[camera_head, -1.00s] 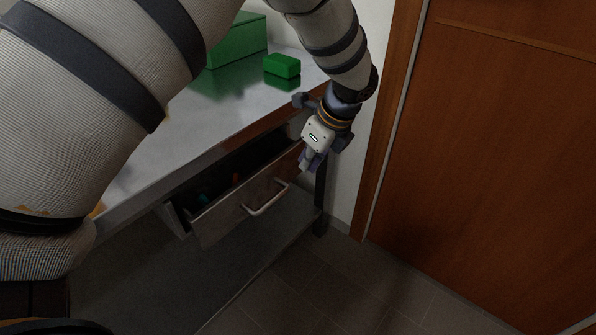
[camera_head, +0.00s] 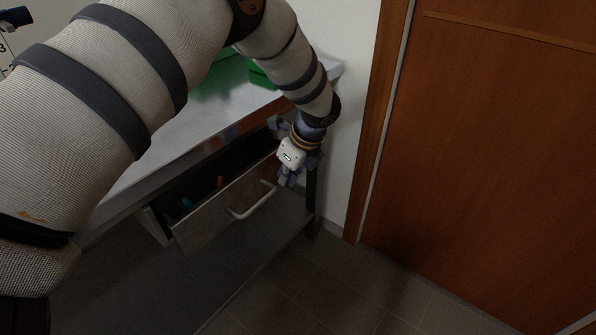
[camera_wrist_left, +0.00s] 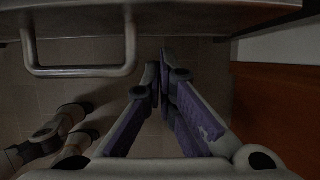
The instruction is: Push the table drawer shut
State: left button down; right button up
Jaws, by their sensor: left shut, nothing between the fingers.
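The table drawer (camera_head: 205,222) stands open below the tabletop and has a pale bar handle (camera_head: 253,203). My left gripper (camera_head: 288,180) is at the drawer's right end, beside the front panel and right of the handle, fingers pointing down. In the left wrist view its shut, empty fingers (camera_wrist_left: 163,72) are just in front of the drawer front (camera_wrist_left: 190,20), right of the handle (camera_wrist_left: 82,70). I cannot tell whether they touch the panel. My right gripper is not in view.
The metal table (camera_head: 215,115) carries green boxes (camera_head: 262,76), partly hidden by my left arm. A dark table leg (camera_head: 312,200) stands right of the drawer. A wooden door (camera_head: 490,150) closes the right side. The tiled floor (camera_head: 300,285) in front is clear.

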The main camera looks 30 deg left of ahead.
aim_at(269, 171)
pick_arm(q)
jog(key=shift+w+a+r, duration=0.1)
jog(key=shift+a, duration=0.8)
jog(key=shift+a, duration=1.45)
